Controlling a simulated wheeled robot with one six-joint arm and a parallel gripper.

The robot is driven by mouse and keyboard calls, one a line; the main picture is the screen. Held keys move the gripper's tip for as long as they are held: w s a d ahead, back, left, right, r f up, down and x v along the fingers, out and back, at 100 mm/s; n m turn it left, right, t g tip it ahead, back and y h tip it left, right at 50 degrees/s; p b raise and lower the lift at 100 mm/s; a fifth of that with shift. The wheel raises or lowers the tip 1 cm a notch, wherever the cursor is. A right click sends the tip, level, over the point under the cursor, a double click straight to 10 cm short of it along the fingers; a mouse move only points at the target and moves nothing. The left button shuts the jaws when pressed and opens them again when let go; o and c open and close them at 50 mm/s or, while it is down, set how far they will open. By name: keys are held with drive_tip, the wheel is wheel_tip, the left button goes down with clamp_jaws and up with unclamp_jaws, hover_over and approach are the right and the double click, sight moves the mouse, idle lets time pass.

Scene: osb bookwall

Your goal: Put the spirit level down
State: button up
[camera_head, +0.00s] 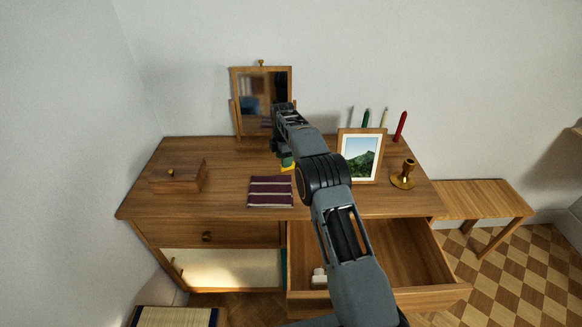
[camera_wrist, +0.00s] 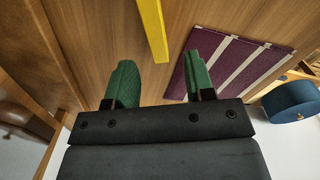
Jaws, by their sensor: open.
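The spirit level is a yellow bar (camera_wrist: 153,28) on the wooden dresser top in the wrist view. Its near end lies just ahead of the gap between my fingertips. In the head view only a small yellow piece of it (camera_head: 288,168) shows beside my arm. My gripper (camera_wrist: 162,80) has green finger pads, spread apart with nothing between them. It is low over the dresser top, and the level looks clear of both fingers. In the head view my arm hides most of the gripper and the level.
A purple striped cloth (camera_head: 270,191) lies close to the level. A mirror (camera_head: 262,90) stands behind; a picture frame (camera_head: 360,157) and brass candlestick (camera_head: 404,174) stand right. A wooden box (camera_head: 180,176) is at left. An open drawer (camera_head: 410,255) juts out below. The dresser top between box and cloth is bare.

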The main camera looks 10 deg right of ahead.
drive_tip(key=shift+f, duration=1.75)
drive_tip(key=shift+c, duration=0.2)
clamp_jaws()
